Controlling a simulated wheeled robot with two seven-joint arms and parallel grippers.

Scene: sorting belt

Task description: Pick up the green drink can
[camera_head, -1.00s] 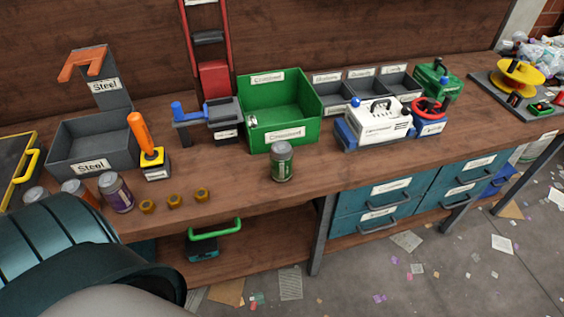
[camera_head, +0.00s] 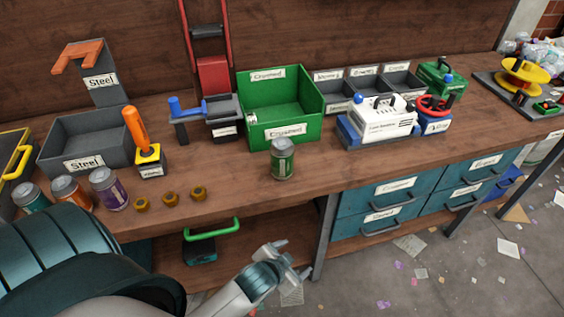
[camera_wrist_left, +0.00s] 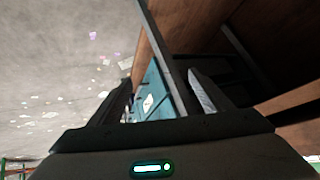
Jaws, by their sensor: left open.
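The green drink can (camera_head: 282,158) stands upright on the workbench, near its front edge and just in front of the green bin. My left gripper (camera_head: 292,263) is in front of the bench and below its top, lower in the picture than the can and apart from it. It is open and empty. In the left wrist view the two dark fingers of the left gripper (camera_wrist_left: 160,98) stand apart, with the bench's underside and a teal drawer beyond. The can does not show there. My right gripper is not in view.
The green bin (camera_head: 312,130) marked "Crushed" stands behind the can. A white machine (camera_head: 383,122) stands to the right. The bench top around the can is clear.

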